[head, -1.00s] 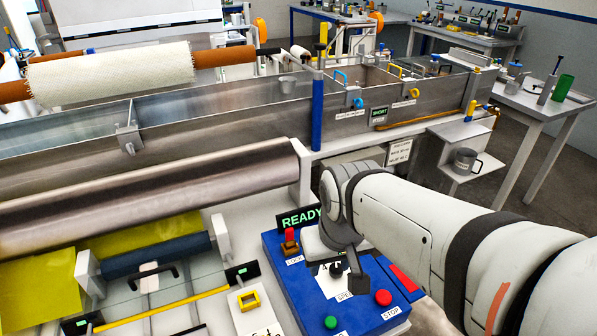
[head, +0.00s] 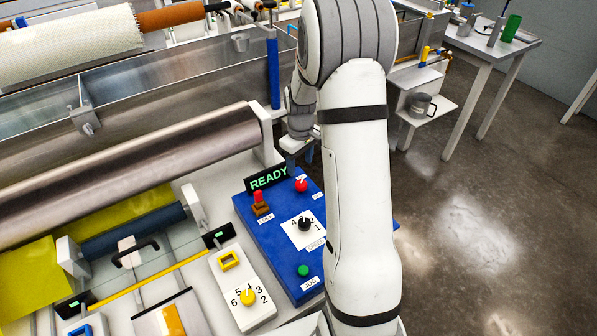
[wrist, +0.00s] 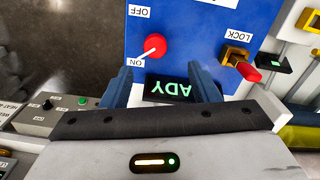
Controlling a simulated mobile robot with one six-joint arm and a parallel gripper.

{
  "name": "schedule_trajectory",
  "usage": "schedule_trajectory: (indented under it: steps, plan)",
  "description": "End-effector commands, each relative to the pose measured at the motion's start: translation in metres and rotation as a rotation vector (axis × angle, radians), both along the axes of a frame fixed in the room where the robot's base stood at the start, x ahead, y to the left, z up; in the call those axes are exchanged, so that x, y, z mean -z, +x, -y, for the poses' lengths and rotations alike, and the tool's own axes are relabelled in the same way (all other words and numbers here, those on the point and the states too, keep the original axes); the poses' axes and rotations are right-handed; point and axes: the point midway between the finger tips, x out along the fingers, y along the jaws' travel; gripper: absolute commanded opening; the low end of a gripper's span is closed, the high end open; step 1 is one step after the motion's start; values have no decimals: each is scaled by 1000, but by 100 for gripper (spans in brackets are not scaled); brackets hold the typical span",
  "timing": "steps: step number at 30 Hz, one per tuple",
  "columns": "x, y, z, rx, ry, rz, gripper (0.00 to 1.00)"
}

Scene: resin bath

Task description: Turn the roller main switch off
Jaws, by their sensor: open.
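The roller main switch is a red round knob with a white pointer (wrist: 152,47) on the blue control panel (wrist: 185,20). Its pointer aims at the ON label (wrist: 137,63); the OFF label (wrist: 139,11) is apart from it. In the head view the red switch (head: 301,185) is at the panel's far right, beside the lit READY display (head: 268,177). My gripper (wrist: 161,72) is open and empty, its blue fingers on either side of the display in the wrist view, with the switch just past the fingertips. In the head view my gripper (head: 301,147) is partly hidden by my arm.
A red-and-brown LOCK control (head: 261,203), a black speed dial (head: 304,224) and a green JOG button (head: 303,270) share the panel. A white box with a yellow knob (head: 247,297) stands left of it. The metal roller (head: 130,165) lies beyond. Open floor is at right.

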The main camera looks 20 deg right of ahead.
Motion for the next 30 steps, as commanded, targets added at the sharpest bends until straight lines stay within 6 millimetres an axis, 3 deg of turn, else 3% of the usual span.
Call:
schedule_trajectory:
  steps: [8,19,30]
  plan:
    - [28,7,7,-23,3,-14,55]
    - [82,7,6,-22,3,-12,55]
    - [91,8,6,-23,2,-10,55]
